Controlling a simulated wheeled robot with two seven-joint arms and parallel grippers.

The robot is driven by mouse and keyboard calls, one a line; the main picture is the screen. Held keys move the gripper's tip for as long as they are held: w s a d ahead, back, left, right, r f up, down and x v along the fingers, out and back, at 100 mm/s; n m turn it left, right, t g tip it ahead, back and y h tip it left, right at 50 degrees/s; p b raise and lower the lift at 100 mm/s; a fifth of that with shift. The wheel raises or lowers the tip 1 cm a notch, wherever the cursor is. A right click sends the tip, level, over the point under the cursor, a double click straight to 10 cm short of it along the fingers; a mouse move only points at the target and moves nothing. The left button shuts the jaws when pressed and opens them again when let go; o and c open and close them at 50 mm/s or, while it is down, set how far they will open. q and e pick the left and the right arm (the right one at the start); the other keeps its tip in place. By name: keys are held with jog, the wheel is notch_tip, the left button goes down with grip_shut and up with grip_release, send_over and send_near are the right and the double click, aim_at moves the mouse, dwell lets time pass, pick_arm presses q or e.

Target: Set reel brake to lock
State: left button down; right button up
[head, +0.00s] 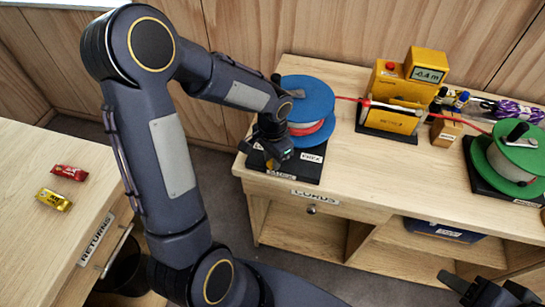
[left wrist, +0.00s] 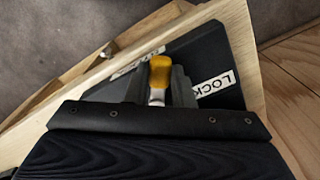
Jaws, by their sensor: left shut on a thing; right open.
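The blue reel (head: 308,100) stands on a black base (head: 303,170) at the left end of the cord bench. In the left wrist view, the brake lever with its yellow knob (left wrist: 160,70) is between the fingers of my left gripper (left wrist: 157,90). A white LOCK label (left wrist: 215,83) lies to the right of the knob; another label beyond it is mostly hidden. In the head view my left gripper (head: 275,155) is low at the front of the base, shut on the lever. My right gripper (head: 488,292) is open, empty, at the bottom right.
A red cord runs from the blue reel through a yellow meter (head: 395,103) to a green reel (head: 513,155). A small yellow-brown box (head: 446,130) stands between. A returns table (head: 55,225) at left holds two wrapped bars. Bench front centre is clear.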

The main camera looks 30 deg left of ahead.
aim_at(271, 159)
pick_arm(q)
jog(key=shift+w+a+m, duration=0.25)
jog(key=shift+a+m, duration=0.2)
jog(key=shift+m, duration=0.55)
jog(key=c, duration=1.2)
grip_release()
jog(key=shift+c, duration=0.2)
notch_tip(271, 159, up, 8)
jog(key=shift+f+b, duration=0.2)
jog(key=shift+b, duration=0.1)
jog(key=shift+r, duration=0.15)
